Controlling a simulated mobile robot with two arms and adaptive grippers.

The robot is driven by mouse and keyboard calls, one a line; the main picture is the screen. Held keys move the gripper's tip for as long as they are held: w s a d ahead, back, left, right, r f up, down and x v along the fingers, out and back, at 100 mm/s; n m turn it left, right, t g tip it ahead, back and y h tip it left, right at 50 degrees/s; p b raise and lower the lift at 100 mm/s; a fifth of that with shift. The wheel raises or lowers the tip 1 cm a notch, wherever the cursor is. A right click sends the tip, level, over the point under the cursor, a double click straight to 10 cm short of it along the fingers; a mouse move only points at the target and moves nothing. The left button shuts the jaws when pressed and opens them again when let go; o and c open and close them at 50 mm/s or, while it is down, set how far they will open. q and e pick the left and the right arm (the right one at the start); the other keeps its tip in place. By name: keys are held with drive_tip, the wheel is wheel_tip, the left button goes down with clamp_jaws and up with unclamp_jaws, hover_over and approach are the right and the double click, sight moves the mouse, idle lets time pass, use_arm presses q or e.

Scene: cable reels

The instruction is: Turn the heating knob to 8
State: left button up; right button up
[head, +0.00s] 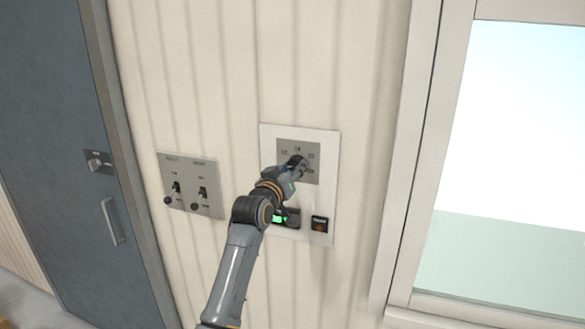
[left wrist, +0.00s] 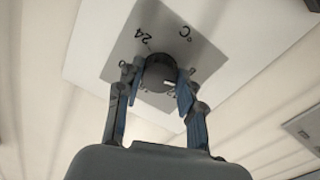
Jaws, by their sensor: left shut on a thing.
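The heating knob (left wrist: 158,68) is dark and round and sits on a grey scale plate (head: 313,151). In the left wrist view the plate shows "24" and "°C" upside down or tilted; other marks are partly hidden by the fingers. A pale pointer mark shows on the knob's lower right in that view. My left gripper (head: 297,165) is at the knob, with one finger on each side of it, shut on it. In the head view the gripper covers most of the knob, so its setting cannot be read. My right gripper is not in view.
The white panel (head: 328,190) also carries a green-lit display (head: 278,219), partly covered by my arm, and a dark switch with an orange light (head: 319,224). Left of it is a plate with two levers (head: 190,185). A grey door (head: 60,150) and a window (head: 510,150) flank the wall.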

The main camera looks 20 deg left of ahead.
use_arm(q)
drive_tip(key=shift+n, duration=1.2)
drive_tip(key=o, duration=1.2)
drive_tip(key=s, duration=1.2)
drive_tip(key=shift+a+f, duration=0.2)
drive_tip(key=shift+a, duration=0.15)
